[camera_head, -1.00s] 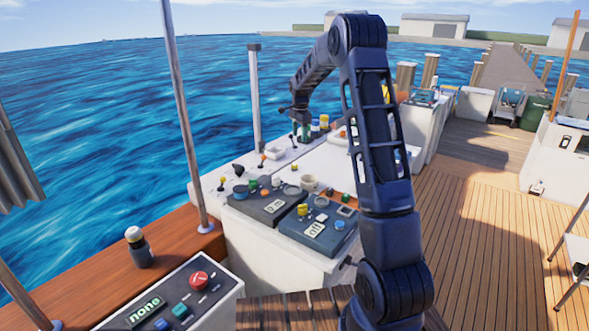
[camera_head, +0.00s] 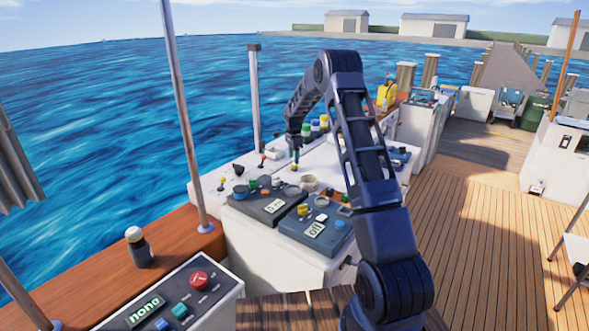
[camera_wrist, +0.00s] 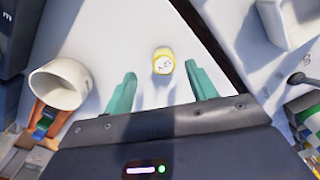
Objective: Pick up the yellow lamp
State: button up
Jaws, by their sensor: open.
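The yellow lamp (camera_wrist: 163,61) is a small short cylinder with a yellow body and a pale top. It stands on the white surface in the wrist view. In the head view, a small yellow piece (camera_head: 294,168) just below my gripper looks like the same lamp. My gripper (camera_wrist: 160,72) is open, with its two teal fingers pointing down on either side of the lamp's line. The lamp lies between and slightly beyond the fingertips, and I see no contact. In the head view, my gripper (camera_head: 295,155) hangs over the white bench top.
A white mug (camera_wrist: 60,85) stands left of the fingers in the wrist view. A white tray (camera_wrist: 290,20) is at upper right, and a dark-knobbed lever (camera_wrist: 297,78) is at right. Two dark control boxes (camera_head: 316,232) sit on the bench's near side.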

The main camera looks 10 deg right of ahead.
aim_at(294, 167)
jog(key=shift+w+d+f, duration=0.1)
jog(key=shift+w+f, duration=0.05)
jog(key=shift+f, duration=1.15)
jog(key=shift+w+d+f, duration=0.1)
jog(key=shift+w+f, duration=0.05)
jog(key=shift+f, duration=1.15)
jog(key=shift+c, duration=0.3)
jog(key=c, duration=1)
